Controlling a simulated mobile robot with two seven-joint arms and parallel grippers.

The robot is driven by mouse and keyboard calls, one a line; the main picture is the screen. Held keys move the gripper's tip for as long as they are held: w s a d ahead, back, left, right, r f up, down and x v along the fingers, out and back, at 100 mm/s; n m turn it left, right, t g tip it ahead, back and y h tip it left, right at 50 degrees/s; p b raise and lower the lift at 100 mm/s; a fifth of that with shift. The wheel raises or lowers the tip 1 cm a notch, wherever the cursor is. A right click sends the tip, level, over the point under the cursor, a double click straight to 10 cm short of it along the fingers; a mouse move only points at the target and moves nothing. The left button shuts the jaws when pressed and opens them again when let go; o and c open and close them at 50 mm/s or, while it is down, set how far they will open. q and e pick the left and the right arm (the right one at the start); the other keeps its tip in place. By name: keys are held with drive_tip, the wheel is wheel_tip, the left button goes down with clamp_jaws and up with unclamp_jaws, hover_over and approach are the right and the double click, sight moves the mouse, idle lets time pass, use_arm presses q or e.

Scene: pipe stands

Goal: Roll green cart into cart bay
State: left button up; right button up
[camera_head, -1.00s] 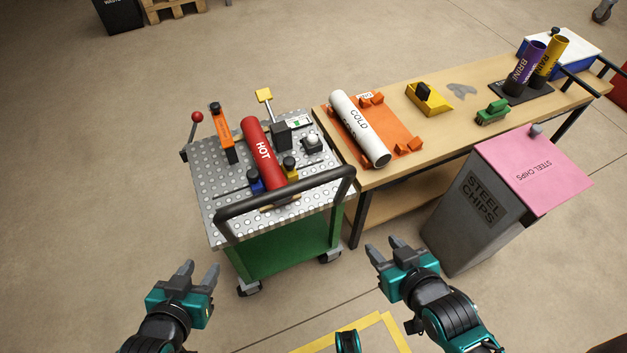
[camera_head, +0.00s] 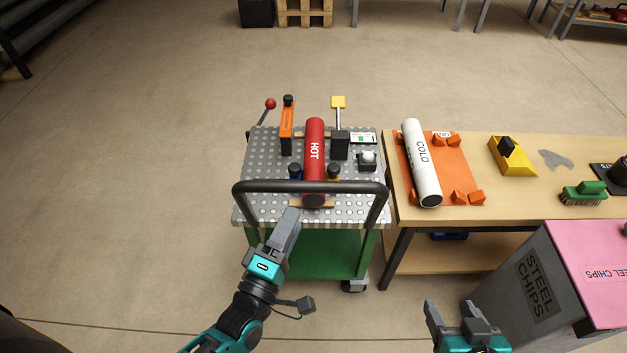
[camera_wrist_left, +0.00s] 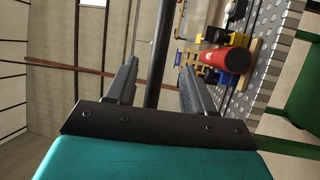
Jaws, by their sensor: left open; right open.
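The green cart (camera_head: 312,258) stands ahead of me with a perforated metal top and a dark bar handle (camera_head: 255,187) facing me. It carries a red pipe (camera_head: 314,150) marked HOT. My left gripper (camera_head: 290,217) is open just below and in front of the handle, left of its middle. In the left wrist view, the dark handle bar (camera_wrist_left: 160,55) shows between the spread fingers; contact cannot be told. My right gripper (camera_head: 462,318) is open and empty at the lower right, away from the cart. The cart bay cannot be made out now.
A wooden bench (camera_head: 470,147) stands close to the cart's right side, with a white COLD pipe (camera_head: 421,165) on an orange mat. A grey STEEL CHIPS bin (camera_head: 535,285) with a pink lid stands at the right. Floor left of the cart is clear.

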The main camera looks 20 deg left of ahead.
use_arm(q)
drive_tip(key=x, duration=1.1)
drive_tip(key=shift+b, duration=0.3)
drive_tip(key=shift+c, duration=0.3)
clamp_jaws()
